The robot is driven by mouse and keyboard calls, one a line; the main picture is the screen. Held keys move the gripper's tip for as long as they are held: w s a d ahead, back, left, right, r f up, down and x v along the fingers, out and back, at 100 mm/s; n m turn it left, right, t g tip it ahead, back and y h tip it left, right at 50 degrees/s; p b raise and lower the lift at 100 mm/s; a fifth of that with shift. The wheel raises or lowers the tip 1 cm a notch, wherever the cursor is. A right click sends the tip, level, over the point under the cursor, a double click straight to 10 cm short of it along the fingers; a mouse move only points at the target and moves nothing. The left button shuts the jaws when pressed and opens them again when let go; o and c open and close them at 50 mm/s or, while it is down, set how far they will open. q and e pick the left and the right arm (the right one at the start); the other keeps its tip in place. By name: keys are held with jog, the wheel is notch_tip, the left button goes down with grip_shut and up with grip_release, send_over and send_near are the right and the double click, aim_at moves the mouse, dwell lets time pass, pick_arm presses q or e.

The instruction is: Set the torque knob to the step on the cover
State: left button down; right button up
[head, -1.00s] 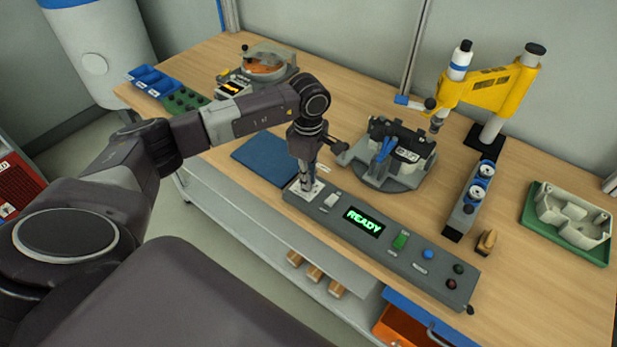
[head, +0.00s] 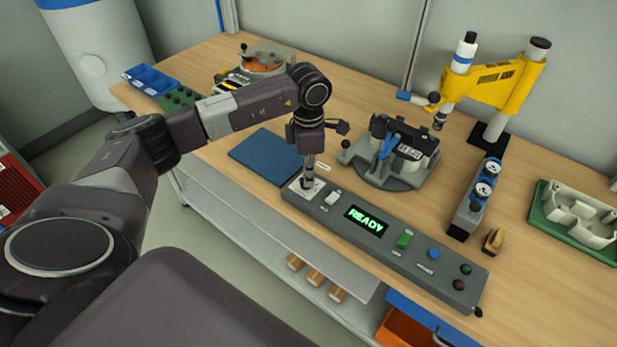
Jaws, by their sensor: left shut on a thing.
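The grey control panel (head: 330,217) lies along the bench's front edge, with a green READY display (head: 366,221). At its left end is a white dial plate (head: 293,187). My left gripper (head: 307,183) points straight down onto this plate and is shut on the torque knob, which the fingers hide almost fully. The knob's pointer and the step marks are too small to read. A grey fixture with a dark part and a blue clamp (head: 387,146) stands behind the panel; I cannot make out a step number on its cover (head: 409,153). My right gripper is not in view.
A blue mat (head: 262,157) lies left of the panel's end. A yellow press tool (head: 492,84) stands at the back right. Blue bins (head: 150,79) stand far left.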

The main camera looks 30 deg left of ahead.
pick_arm(q)
jog(key=shift+n, duration=0.5)
jog(key=c, duration=2)
grip_release()
jog(key=shift+r, duration=0.15)
jog(key=shift+w+r, duration=0.1)
jog(key=shift+r, duration=0.25)
notch_tip(320, 180, up, 11)
jog(key=shift+r, duration=0.1)
